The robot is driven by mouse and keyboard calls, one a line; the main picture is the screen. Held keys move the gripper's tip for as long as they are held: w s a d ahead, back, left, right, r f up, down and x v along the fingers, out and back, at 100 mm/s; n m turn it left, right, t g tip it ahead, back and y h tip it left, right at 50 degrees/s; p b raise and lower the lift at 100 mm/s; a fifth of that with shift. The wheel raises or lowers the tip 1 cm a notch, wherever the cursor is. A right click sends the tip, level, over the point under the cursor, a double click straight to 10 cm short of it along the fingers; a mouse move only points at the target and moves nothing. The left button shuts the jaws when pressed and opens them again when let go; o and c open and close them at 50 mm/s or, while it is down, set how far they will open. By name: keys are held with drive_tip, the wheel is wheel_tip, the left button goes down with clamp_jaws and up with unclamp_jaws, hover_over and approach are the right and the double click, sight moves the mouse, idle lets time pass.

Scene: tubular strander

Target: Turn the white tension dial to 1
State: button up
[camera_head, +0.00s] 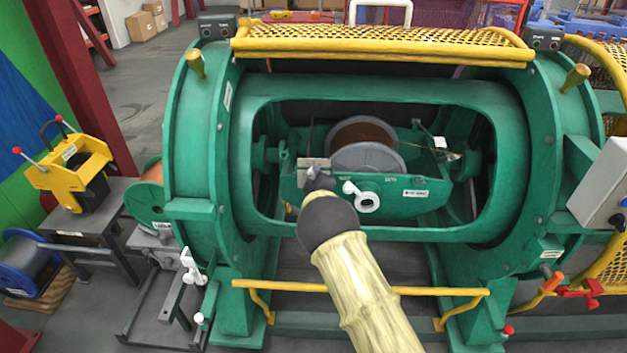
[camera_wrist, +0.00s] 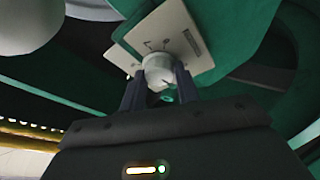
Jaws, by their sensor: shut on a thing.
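The white tension dial (camera_wrist: 158,69) is a small round knob on a square white plate (camera_wrist: 178,28) with dark markings, too small to read. In the wrist view my gripper (camera_wrist: 160,82) has its two dark fingers on either side of the dial, shut on it. In the head view the pale plate (camera_head: 314,163) shows on the green cradle wall, left of the spool. My gripper (camera_head: 317,182) reaches it there, and my dark wrist hides the dial. The dial's setting cannot be read.
A white handle with a round hub (camera_head: 368,202) sits just right of my gripper on the same wall. The green opening frame (camera_head: 240,190) surrounds the cradle. A yellow rail (camera_head: 430,291) crosses low in front, and a yellow mesh guard (camera_head: 385,42) is above.

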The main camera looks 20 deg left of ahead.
drive_tip(key=shift+n, duration=0.6)
drive_tip(key=o, duration=1)
drive_tip(key=shift+a, duration=0.1)
drive_tip(key=shift+c, duration=0.2)
drive_tip(key=v, duration=1.7)
drive_tip(key=shift+d+r, duration=0.25)
drive_tip(key=shift+d, duration=0.05)
drive_tip(key=shift+s, duration=0.1)
